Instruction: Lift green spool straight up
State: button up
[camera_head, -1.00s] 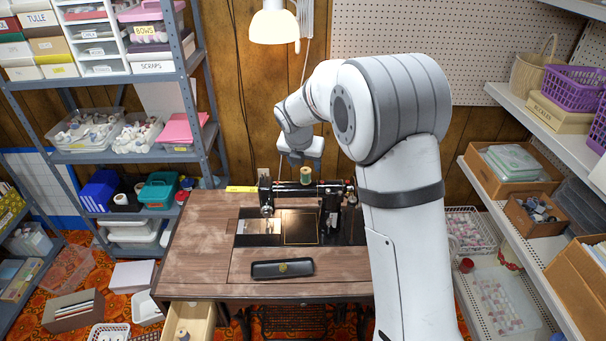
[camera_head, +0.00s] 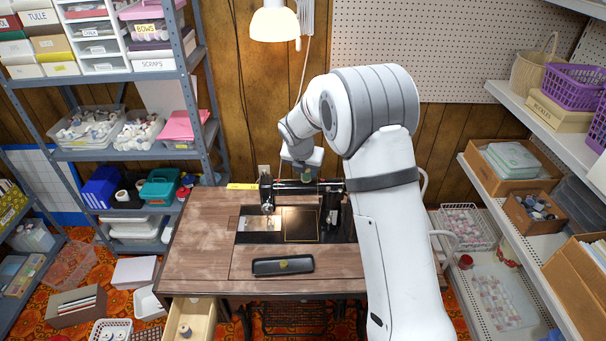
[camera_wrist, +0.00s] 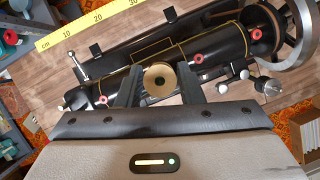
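The green spool (camera_head: 307,177) stands upright on top of the black sewing machine (camera_head: 285,188). In the wrist view I look down on its round tan end (camera_wrist: 159,78), with a dark centre hole. My gripper (camera_wrist: 159,84) has one finger close along each side of the spool, with no clear gap, so it appears shut on it. In the head view my gripper (camera_head: 303,165) is right over the spool, pointing down. The spool's lower part is hidden in the wrist view, and I see no clear space under it.
The machine sits on a wooden table (camera_head: 200,235), with a dark case (camera_head: 283,266) in front. A yellow ruler (camera_wrist: 100,25) lies behind the machine. The handwheel (camera_wrist: 300,30) is at the right in the wrist view. A lamp (camera_head: 274,22) hangs above.

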jog(key=c, duration=0.5)
jog(key=shift+c, duration=0.2)
notch_tip(320, 180, up, 16)
jog(key=p, duration=0.4)
jog(key=shift+f, duration=0.2)
dwell(0.4)
